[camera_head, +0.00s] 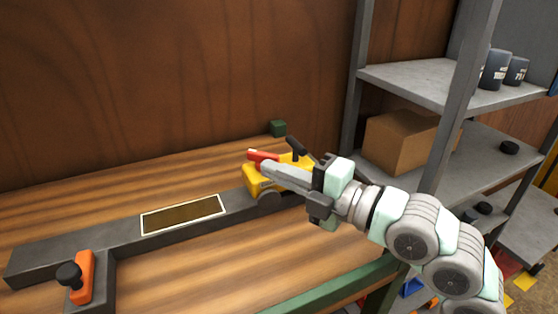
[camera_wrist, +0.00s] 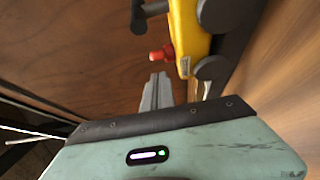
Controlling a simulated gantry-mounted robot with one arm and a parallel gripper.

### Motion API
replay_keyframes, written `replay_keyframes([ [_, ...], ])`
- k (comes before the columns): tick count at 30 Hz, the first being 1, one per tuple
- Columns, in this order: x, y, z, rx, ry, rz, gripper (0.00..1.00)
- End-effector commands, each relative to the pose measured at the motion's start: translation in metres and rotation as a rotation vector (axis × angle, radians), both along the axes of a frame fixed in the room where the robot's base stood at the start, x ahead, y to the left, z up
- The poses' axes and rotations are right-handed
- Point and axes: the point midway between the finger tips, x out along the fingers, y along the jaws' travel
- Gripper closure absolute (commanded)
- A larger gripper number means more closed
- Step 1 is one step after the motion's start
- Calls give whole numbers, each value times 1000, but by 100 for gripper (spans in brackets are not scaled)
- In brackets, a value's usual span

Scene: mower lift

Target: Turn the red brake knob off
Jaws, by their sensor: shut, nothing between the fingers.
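The red brake knob (camera_head: 263,155) sticks out from the top of the yellow mower body (camera_head: 262,181) in the head view. It also shows in the wrist view as a red-orange knob (camera_wrist: 162,53) on the side of the yellow body (camera_wrist: 190,32). My gripper (camera_head: 266,168) is shut and empty. Its fingertips lie close to the knob in the head view. In the wrist view the closed fingertips (camera_wrist: 158,77) point at the knob, just short of it or touching; I cannot tell which. My gripper hides part of the mower's right side.
The mower stands on a dark lift rail (camera_head: 110,245) on the wooden bench. An orange lever with a black knob (camera_head: 80,277) is at the front left. A grey shelf with a cardboard box (camera_head: 400,140) stands right.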

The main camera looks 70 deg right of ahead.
Motion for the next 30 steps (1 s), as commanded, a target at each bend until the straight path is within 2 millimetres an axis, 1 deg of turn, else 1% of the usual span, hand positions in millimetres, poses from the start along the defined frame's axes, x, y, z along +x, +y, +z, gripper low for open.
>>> replay_keyframes([
  [3, 1, -8, 1, -1, -1, 2, 100],
  [6, 0, -11, 1, -2, 0, 2, 100],
  [20, -1, -13, -1, -3, -1, 3, 100],
  [27, -8, -19, -6, -4, -6, 17, 100],
  [30, -10, -21, -3, -4, -1, 23, 100],
])
